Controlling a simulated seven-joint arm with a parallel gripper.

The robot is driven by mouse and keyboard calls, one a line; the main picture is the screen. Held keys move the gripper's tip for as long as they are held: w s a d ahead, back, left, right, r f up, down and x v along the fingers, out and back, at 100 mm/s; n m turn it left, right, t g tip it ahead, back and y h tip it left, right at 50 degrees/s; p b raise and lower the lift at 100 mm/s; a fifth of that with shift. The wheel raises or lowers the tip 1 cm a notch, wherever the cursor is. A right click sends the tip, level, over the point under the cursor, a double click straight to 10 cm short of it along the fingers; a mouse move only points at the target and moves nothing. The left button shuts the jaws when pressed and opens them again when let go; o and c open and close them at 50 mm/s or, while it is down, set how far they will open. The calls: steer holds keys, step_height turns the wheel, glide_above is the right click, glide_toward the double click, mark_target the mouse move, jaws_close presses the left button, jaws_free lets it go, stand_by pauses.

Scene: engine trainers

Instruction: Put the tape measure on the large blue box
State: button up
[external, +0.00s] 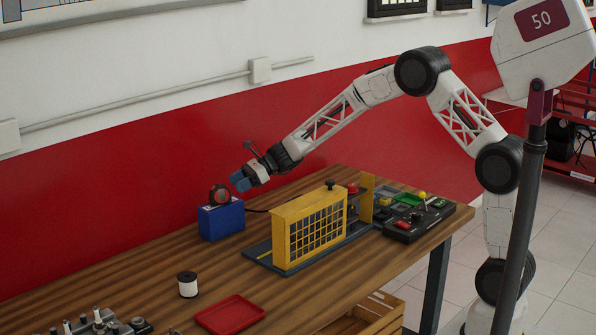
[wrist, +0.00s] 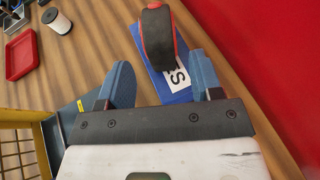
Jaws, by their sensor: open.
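The tape measure (external: 220,194), black with a red rim, stands upright on top of the large blue box (external: 222,223), at the far left part of the bench. In the wrist view the tape measure (wrist: 157,38) shows at the top, over the blue box (wrist: 178,83) with its white label. My gripper (external: 239,181) is open, just right of the tape measure and slightly above the box. In the wrist view its blue fingers (wrist: 161,64) are spread wide and the space between them holds nothing; the tape measure lies beyond the fingertips.
A yellow caged unit (external: 310,228) stands right of the box. A white spool (external: 187,286) and a red tray (external: 230,314) lie toward the front. A black unit with coloured parts (external: 415,218) is at the right. The bench between box and spool is clear.

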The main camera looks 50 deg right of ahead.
steer(key=shift+v, duration=2.3)
steer(key=s+d+r+n+g+h, duration=0.15)
steer(key=s+r+n, duration=0.25)
steer(key=s, duration=0.5)
steer(key=s+d+r+n+g+h, duration=0.1)
steer(key=s+d+r+n+h, duration=0.2)
steer(key=s, duration=0.7)
steer(key=s+d+r+n+g+h, duration=0.15)
steer(key=s+r+n, duration=0.25)
steer(key=s, duration=0.5)
steer(key=s+d+n+h, duration=0.3)
steer(key=s+d+n, duration=0.2)
steer(key=s, duration=1)
steer(key=s+d+f+n+t+h, duration=0.1)
steer(key=s+d+n+h, duration=0.2)
steer(key=s, duration=1.2)
steer(key=d+n, duration=0.3)
steer(key=d, duration=0.1)
steer(key=shift+f+h, duration=0.25)
steer(key=shift+h, duration=0.05)
